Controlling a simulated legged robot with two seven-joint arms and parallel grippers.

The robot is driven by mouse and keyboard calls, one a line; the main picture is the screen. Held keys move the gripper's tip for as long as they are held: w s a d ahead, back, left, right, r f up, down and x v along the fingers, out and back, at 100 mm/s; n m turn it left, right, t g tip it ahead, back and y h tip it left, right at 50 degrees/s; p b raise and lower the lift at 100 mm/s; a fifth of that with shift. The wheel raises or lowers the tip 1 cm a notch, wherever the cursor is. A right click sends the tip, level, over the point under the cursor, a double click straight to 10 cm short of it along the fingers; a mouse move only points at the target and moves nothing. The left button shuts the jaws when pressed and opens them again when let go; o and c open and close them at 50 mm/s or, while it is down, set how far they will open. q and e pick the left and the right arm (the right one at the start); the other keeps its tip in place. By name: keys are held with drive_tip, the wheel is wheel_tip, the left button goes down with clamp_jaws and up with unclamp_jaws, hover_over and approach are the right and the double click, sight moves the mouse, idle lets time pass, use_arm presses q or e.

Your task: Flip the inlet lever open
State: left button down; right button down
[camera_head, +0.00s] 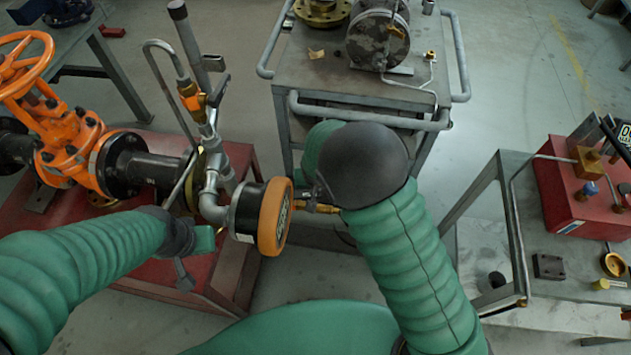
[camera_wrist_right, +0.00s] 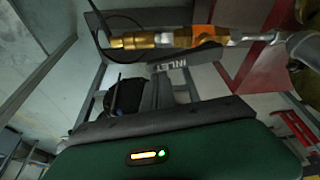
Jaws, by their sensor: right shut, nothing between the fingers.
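In the right wrist view a dark grey bar marked INLET (camera_wrist_right: 178,74), apparently the inlet lever, lies just below a brass fitting (camera_wrist_right: 130,42) with an orange section, roughly along the line. In the head view the brass fitting (camera_head: 322,207) shows right of the round orange-rimmed gauge (camera_head: 272,217); the lever is hidden there by my right wrist. My right gripper (camera_wrist_right: 160,92) is shut and empty, its fingers close below the INLET bar; contact cannot be told. My left gripper (camera_head: 184,268) is beside the pipework, left of the gauge; its fingers are unclear.
An orange handwheel valve (camera_head: 68,145) sits on the red stand (camera_head: 140,232) at left, with upright pipes beside it. A grey cart (camera_head: 345,77) stands behind my right arm. At right, a grey table (camera_head: 535,220) carries a red box (camera_head: 575,190) and small parts.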

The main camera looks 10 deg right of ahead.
use_arm(q)
drive_tip(key=shift+w+a, duration=0.15)
drive_tip(key=shift+a, duration=0.15)
use_arm(e)
drive_tip(key=shift+w+a+f, duration=0.1)
drive_tip(key=shift+w+a, duration=0.15)
drive_tip(key=shift+a, duration=0.3)
drive_tip(key=shift+w+a, duration=0.2)
drive_tip(key=shift+a, duration=0.3)
use_arm(q)
drive_tip(key=shift+a, duration=0.15)
use_arm(e)
drive_tip(key=shift+a, duration=0.1)
